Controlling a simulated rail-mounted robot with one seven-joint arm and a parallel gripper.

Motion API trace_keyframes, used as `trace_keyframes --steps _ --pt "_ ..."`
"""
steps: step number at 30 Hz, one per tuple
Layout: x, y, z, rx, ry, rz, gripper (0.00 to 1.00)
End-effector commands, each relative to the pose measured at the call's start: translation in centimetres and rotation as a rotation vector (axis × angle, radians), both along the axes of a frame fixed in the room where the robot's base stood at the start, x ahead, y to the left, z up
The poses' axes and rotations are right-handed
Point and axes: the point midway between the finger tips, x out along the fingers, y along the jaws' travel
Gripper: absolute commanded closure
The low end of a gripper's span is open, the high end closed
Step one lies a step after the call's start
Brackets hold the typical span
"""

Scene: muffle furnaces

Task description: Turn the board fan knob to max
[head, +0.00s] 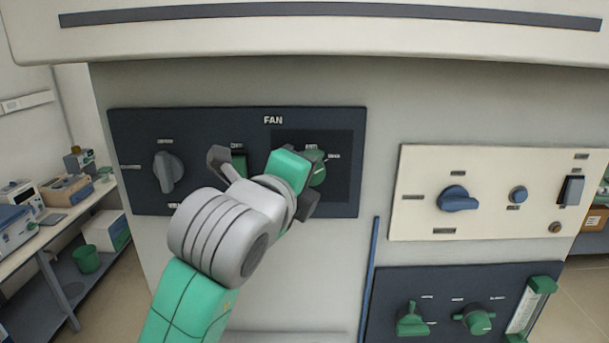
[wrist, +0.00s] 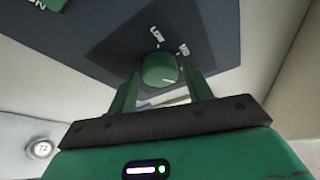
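The dark FAN board (head: 215,120) is on the upper wall of the furnace front. Its green round knob (head: 319,172) is at the right, partly hidden by my gripper (head: 303,178). In the wrist view the green knob (wrist: 159,68) shows a short pale mark near its lower right rim. Small labels sit above and to its right, too blurred to read surely. My gripper (wrist: 161,80) is open, with one finger on each side of the knob. A gap shows on both sides; I cannot tell how deep the fingers reach.
A grey knob (head: 168,172) and a green switch (head: 239,164) share the board. A cream panel (head: 420,170) with a blue knob (head: 457,198) is to the right. A dark panel (head: 385,285) with green knobs is below it. Benches stand at the left.

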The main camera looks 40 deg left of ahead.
Motion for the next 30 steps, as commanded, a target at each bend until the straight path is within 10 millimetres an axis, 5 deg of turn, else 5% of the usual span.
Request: trace_keyframes --steps 10,21,30 --pt "-0.3 -0.1 0.0 0.000 -0.002 0.001 0.39" --pt "-6.3 -2.5 0.7 0.000 -0.003 0.001 0.39" --pt "-7.2 -3.0 1.0 -0.001 0.000 0.000 0.39"
